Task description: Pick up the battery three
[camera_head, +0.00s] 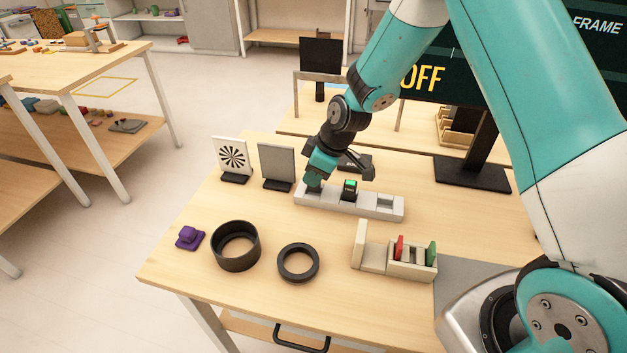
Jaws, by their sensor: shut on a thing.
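A pale slotted holder (378,207) lies along the middle of the table. A small dark block with a bright green top (350,188), which looks like a battery, stands upright in its middle part. The right-hand slot looks empty. My gripper (338,180) points down over the left and middle of the holder, close to this block. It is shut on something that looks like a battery. The fingers and the arm hide much of the contact, and I cannot read any number on the battery.
Behind the holder stand a fan-patterned panel (232,157) and a grey panel (277,165). In front are a black cylinder ring (236,246), a flat black ring (298,263), a purple piece (188,238) and a cream rack (372,262) with red and green plates. A monitor (472,180) stands at right.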

